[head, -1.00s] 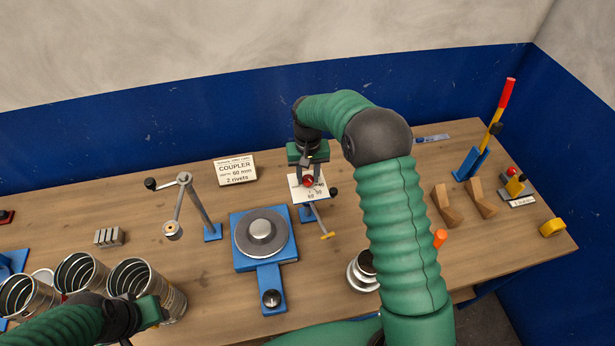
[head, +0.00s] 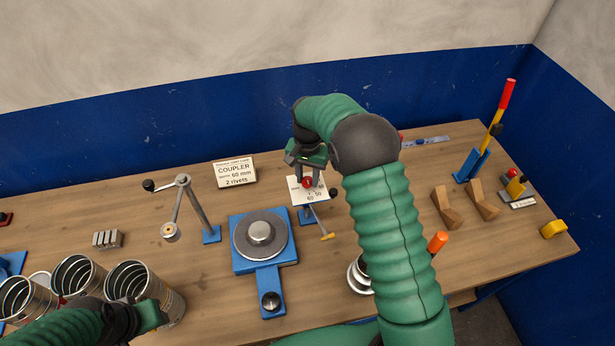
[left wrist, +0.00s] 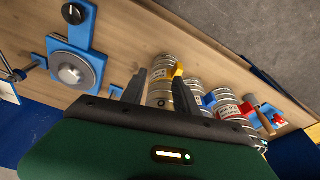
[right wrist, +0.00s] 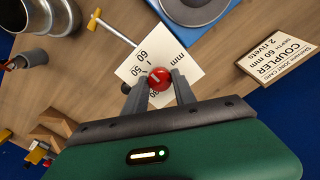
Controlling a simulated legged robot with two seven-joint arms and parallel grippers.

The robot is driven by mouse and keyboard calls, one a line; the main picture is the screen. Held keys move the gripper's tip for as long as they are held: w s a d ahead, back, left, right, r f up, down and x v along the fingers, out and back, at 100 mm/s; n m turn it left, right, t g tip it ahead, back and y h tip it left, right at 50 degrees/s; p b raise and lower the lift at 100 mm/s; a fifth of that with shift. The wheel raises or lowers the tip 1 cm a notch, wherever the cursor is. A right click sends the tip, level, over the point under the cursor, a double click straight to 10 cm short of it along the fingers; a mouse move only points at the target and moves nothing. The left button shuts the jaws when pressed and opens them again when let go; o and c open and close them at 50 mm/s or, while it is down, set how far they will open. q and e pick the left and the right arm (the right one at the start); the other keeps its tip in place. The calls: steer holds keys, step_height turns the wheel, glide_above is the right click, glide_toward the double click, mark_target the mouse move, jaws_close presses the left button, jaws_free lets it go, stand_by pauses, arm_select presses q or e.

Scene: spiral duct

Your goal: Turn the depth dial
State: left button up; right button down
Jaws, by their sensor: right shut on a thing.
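The depth dial is a small red knob (head: 307,183) on a white scale plate (head: 296,192) marked in mm. It also shows in the right wrist view (right wrist: 159,78), with a pale mark on its face, beside the figures 60 and 50. My right gripper (head: 306,174) is shut on the red knob from above, one finger on each side (right wrist: 160,88). My left gripper (left wrist: 158,90) is open and empty; its fingers stand apart above the table near the cans at the front left.
A blue stand with a round grey disc (head: 252,252) is left of the dial. A yellow-tipped crank (head: 326,236) hangs below the plate. A COUPLER card, 60 mm, 2 rivets (head: 235,171), stands behind. Ribbed cans (head: 133,282) are front left; wooden blocks (head: 446,207) are right.

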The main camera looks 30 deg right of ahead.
steer(key=shift+w+r, duration=0.2)
steer(key=c, duration=1.2)
jaws_free()
steer(key=shift+o, duration=0.9)
steer(key=shift+s+f, duration=0.1)
steer(key=shift+f, duration=0.05)
step_height(320, 180, up, 8)
steer(key=b, duration=0.2)
steer(key=shift+f+b, duration=0.1)
steer(key=shift+b, duration=0.2)
step_height(320, 180, up, 9)
glide_above(307, 179)
steer(key=shift+b, duration=0.35)
